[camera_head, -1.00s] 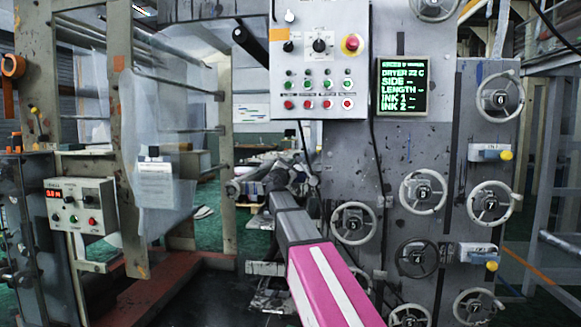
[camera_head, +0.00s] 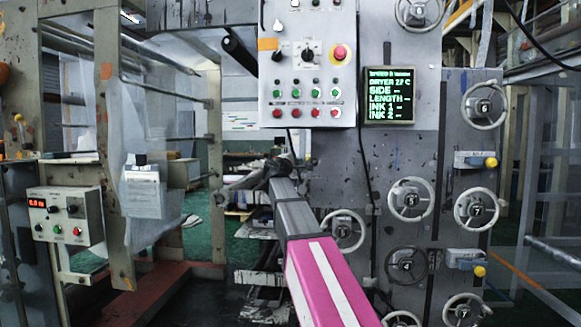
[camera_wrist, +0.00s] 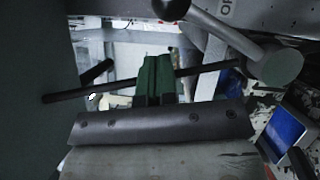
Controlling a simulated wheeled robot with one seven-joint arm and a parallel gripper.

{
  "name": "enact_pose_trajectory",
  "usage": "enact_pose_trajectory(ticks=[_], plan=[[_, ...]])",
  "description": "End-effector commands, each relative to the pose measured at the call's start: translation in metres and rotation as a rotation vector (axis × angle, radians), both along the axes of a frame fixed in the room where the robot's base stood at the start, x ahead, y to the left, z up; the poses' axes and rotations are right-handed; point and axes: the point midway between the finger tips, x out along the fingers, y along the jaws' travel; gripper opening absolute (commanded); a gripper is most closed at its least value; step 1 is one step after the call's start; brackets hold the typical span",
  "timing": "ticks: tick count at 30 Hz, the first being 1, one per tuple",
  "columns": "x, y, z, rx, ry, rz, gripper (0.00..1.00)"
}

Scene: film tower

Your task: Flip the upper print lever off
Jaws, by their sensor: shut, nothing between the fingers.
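Two small pale-blue blocks with yellow knobs sit on the grey machine face at the right in the head view. The upper block (camera_head: 468,160) has its yellow knob (camera_head: 491,162) pointing right, between two handwheels; it looks like the upper print lever, though its label is too small to read. The lower one (camera_head: 462,259) is similar. My gripper (camera_wrist: 157,80) has its green fingers shut and empty in the wrist view, close to a thin dark rod (camera_wrist: 100,89).
A control panel (camera_head: 309,70) with buttons and a red knob hangs above my arm, beside a green-text screen (camera_head: 390,95). Several handwheels (camera_head: 411,199) project from the machine face. A frame post (camera_head: 113,150) and small control box (camera_head: 65,217) stand left.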

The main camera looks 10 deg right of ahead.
Motion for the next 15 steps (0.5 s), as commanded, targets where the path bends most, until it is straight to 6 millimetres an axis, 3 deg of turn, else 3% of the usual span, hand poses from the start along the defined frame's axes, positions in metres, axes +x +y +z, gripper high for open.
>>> enact_pose_trajectory(ticks=[15], plan=[[-0.011, -0.032, 0.0, 0.268, -0.087, -0.001, 0.0]])
